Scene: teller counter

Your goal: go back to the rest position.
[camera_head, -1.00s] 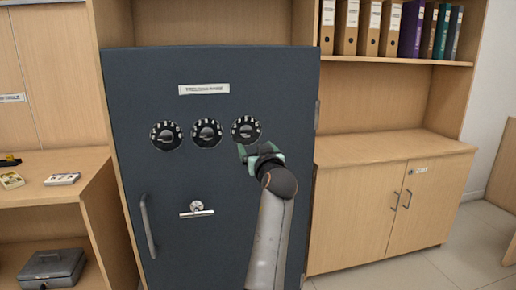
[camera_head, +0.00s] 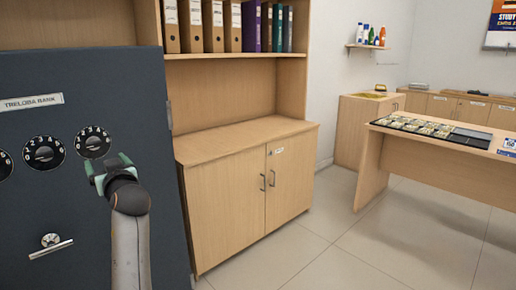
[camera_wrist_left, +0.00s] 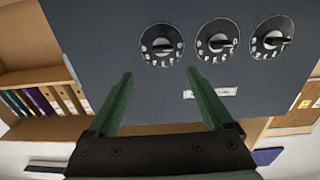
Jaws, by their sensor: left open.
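My left gripper (camera_head: 107,170) is in front of the dark grey safe (camera_head: 75,190), just below the rightmost dial (camera_head: 93,142) in the head view. In the left wrist view its two green fingers (camera_wrist_left: 160,85) are spread apart with nothing between them. The wrist view shows the safe door upside down, with three black dials (camera_wrist_left: 217,40) beyond the fingertips. The gap between fingertips and door is hard to judge. The safe's T-shaped handle (camera_head: 51,243) shows at lower left. My right gripper is not in view.
A wooden cabinet (camera_head: 240,185) with binders (camera_head: 235,27) above stands right of the safe. A desk (camera_head: 440,160) with a tray of banknotes (camera_head: 425,125) stands further right. Tiled floor (camera_head: 330,240) lies clear between cabinet and desk. A wall shelf (camera_head: 370,46) holds bottles.

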